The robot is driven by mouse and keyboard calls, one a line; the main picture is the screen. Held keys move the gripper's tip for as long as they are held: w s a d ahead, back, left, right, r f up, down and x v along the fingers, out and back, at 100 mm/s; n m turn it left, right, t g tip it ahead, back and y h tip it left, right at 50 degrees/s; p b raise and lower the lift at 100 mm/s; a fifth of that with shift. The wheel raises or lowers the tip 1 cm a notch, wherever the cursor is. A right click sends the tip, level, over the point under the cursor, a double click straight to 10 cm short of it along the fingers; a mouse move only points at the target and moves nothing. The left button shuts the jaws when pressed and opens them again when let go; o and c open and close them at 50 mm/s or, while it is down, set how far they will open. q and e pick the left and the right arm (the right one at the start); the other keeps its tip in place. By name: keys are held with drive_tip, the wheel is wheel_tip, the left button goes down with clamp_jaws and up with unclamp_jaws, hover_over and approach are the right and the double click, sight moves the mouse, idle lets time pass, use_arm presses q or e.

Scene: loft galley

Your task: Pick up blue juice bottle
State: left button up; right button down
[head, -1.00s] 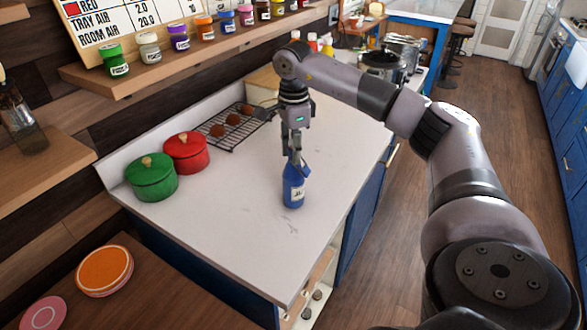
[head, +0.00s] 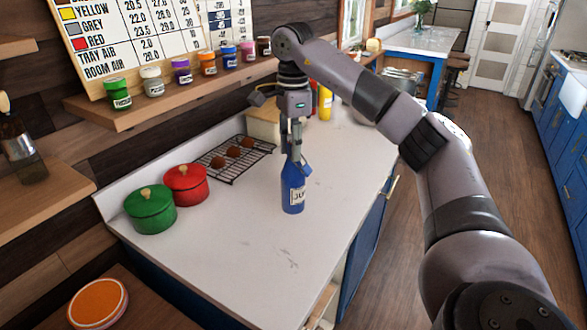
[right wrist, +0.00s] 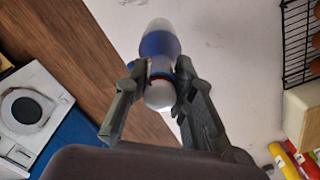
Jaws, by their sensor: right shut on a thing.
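The blue juice bottle (head: 293,192) has a white label and hangs upright in my right gripper (head: 293,148) over the white counter (head: 235,255). Its base appears to be a little above the counter, though the gap is hard to judge. In the right wrist view, both fingers of my right gripper (right wrist: 160,80) close on the neck of the bottle (right wrist: 160,45), just below its pale cap. The fingers hide part of the neck. My left gripper is not in view.
A green pot (head: 150,210) and a red pot (head: 186,186) stand at the counter's left. A wire rack (head: 234,160) with brown round items lies behind them. A shelf (head: 140,112) of small jars runs along the wall. The counter's front middle is clear.

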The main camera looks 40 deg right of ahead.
wheel_tip(320, 180, up, 10)
drive_tip(key=p, duration=0.3)
drive_tip(key=shift+f, duration=0.15)
